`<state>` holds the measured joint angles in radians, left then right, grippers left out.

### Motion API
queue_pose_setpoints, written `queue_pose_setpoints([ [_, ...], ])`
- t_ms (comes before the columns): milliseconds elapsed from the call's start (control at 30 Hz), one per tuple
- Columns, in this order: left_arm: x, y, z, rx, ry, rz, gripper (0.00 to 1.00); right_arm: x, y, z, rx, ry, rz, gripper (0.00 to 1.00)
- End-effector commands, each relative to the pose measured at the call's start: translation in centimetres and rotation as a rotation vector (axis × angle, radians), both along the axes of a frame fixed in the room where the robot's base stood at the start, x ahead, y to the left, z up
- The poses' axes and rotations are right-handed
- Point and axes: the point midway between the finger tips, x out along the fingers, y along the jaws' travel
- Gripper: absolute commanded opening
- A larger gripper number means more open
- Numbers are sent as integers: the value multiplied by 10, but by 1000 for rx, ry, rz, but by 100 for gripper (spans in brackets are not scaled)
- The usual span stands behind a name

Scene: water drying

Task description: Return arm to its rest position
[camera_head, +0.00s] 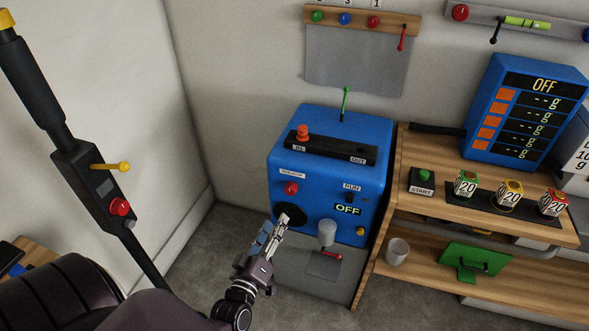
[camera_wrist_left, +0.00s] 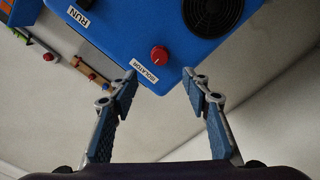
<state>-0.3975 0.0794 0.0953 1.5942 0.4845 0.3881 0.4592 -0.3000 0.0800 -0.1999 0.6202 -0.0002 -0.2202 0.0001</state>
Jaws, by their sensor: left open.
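My left gripper (camera_head: 268,239) reaches in from the lower left in the head view, in front of the lower part of a blue machine (camera_head: 330,142). In the left wrist view my left gripper (camera_wrist_left: 164,84) has its two fingers spread, with nothing between the tips. A red knob (camera_wrist_left: 159,55) labelled ISOLATOR lies beyond the fingertips; it also shows in the head view (camera_head: 291,188). The display on the machine reads OFF. My right gripper is not in view.
A wooden bench (camera_head: 430,152) on the right holds a START button (camera_head: 423,180), several small numbered blocks and a blue display (camera_head: 527,110). A black pole (camera_head: 93,187) stands at the left. Grey floor (camera_head: 215,250) is open left of the machine.

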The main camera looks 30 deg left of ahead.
Motion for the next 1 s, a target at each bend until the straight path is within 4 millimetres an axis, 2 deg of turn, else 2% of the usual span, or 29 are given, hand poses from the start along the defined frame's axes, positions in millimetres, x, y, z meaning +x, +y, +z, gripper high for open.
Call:
queue_pose_setpoints([
  [167,0,0,0,0,1,0,44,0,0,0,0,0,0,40],
  [267,-1,-4,-13,9,31,-10,44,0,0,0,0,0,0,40],
  [367,-6,-16,-49,42,122,-43,44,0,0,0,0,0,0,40],
  [467,-22,-36,-109,101,275,-105,44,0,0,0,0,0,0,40],
  [533,-40,-52,-157,151,400,-164,44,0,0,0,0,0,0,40],
  [600,-64,-68,-204,204,524,-228,44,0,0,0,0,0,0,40],
  [667,-88,-80,-241,251,630,-289,44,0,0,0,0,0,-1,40],
  [700,-107,-87,-265,282,700,-329,44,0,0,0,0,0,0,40],
  [767,-138,-98,-299,330,802,-397,44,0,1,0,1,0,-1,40],
  [800,-159,-103,-319,363,869,-443,44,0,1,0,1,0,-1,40],
  [867,-194,-110,-348,412,969,-516,44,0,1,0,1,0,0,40],
  [900,-220,-113,-365,445,1036,-565,44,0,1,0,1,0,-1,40],
  [1000,-282,-117,-400,521,1188,-688,44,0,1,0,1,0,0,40],
])
